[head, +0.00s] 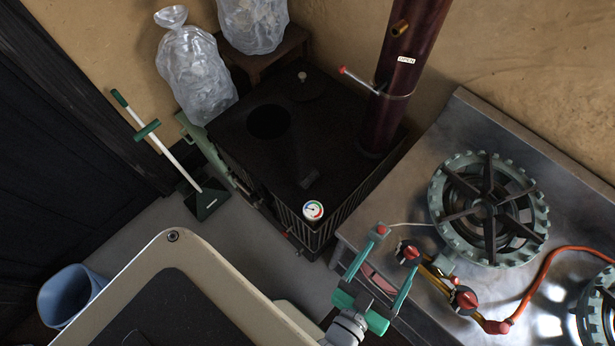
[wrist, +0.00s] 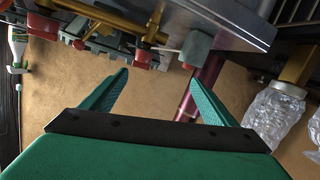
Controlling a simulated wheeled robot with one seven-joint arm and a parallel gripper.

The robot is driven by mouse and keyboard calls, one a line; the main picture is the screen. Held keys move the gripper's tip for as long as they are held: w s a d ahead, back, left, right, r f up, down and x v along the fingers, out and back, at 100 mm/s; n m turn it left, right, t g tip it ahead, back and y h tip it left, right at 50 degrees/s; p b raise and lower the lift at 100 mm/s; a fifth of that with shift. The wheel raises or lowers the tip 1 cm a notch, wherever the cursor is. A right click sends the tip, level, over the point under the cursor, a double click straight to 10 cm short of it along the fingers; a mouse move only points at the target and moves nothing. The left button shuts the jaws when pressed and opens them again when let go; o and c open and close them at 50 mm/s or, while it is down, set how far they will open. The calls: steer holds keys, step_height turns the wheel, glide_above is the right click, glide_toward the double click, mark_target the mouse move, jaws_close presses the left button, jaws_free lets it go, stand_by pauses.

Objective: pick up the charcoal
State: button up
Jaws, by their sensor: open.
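A small dark block (head: 309,178), which looks like the charcoal, lies on the black stove top (head: 262,160) in the head view, just above the round dial. It is hard to make out against the dark metal, and I do not see it in the wrist view. My gripper (head: 389,258) has green fingers and is at the lower middle of the head view, below and right of the block and well apart from it. In the wrist view my gripper (wrist: 157,78) has its fingers spread wide with nothing between them.
A dark red flue pipe (head: 408,60) with a side handle rises behind the stove. A metal gas cooker (head: 395,215) with red knobs and burners is close to my gripper. The stove has an open round hole (head: 268,122). Clear bags (head: 195,75), a dustpan (head: 207,200) and a blue bucket (head: 72,295) stand left.

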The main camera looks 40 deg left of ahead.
steer(key=w+d+r+m+g+h, duration=0.1)
steer(key=w+d+r+m+h, duration=0.2)
steer(key=w+r, duration=0.5)
steer(key=w+d+r+m+h, duration=0.2)
steer(key=w+r+m+h, duration=0.3)
steer(key=w, duration=0.8)
steer(key=w+d+r+m+g+h, duration=0.15)
steer(key=w+r+m, duration=0.3)
steer(key=w, duration=0.55)
steer(key=m+g+y, duration=0.9)
steer(key=g, duration=0.4)
glide_above(308, 176)
steer(key=f, duration=2.2)
steer(key=shift+w+d+f, duration=0.15)
steer(key=shift+d+f, duration=0.05)
steer(key=shift+f, duration=0.15)
steer(key=shift+s+a+f, duration=0.1)
steer(key=shift+a+f, duration=0.1)
steer(key=shift+f, duration=1.2)
steer(key=shift+s+a+f, duration=0.1)
steer(key=shift+a+f, duration=0.1)
steer(key=shift+f, duration=1.2)
steer(key=shift+w+d, duration=0.15)
steer(key=shift+d, duration=0.1)
steer(key=c, duration=1.1)
